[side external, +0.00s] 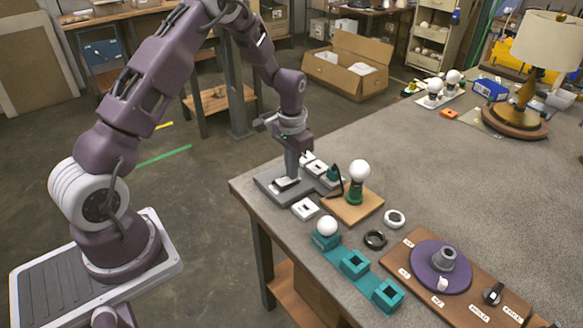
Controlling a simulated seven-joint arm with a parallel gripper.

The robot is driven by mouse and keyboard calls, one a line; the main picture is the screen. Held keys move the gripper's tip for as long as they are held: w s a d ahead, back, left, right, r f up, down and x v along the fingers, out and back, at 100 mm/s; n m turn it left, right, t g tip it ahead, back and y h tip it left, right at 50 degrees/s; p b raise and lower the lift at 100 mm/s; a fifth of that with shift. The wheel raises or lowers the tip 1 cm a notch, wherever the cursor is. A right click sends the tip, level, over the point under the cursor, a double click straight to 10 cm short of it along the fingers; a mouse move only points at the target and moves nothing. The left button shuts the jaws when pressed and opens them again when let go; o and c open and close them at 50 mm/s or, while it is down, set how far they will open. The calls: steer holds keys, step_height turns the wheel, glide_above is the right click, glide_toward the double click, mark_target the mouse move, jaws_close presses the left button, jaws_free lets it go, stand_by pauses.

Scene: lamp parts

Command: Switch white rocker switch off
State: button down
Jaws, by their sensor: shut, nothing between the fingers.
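My gripper (291,176) points down over the grey plate (268,190) at the table's near left corner. Its fingers are shut with nothing between them. A white switch piece (286,184) shows on the plate right at the fingertips; I cannot tell whether they touch it. Another white switch piece (305,208) with a dark centre lies just in front of the plate. A further white piece (316,167) shows behind and right of the fingers. The rocker's position is too small to tell.
A wooden block (368,212) with a white bulb (359,170) in a green socket stands close to my gripper's right. Teal sockets (354,264), one with a bulb, a black ring (374,239) and a purple dial (427,277) are nearer. A lamp (545,45) stands far right.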

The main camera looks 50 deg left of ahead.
steer(key=shift+s, duration=0.1)
steer(key=shift+s+r, duration=0.4)
steer(key=shift+s, duration=0.2)
step_height(320, 180, up, 14)
steer(key=w, duration=0.2)
steer(key=shift+w, duration=0.3)
steer(key=shift+f, duration=0.1)
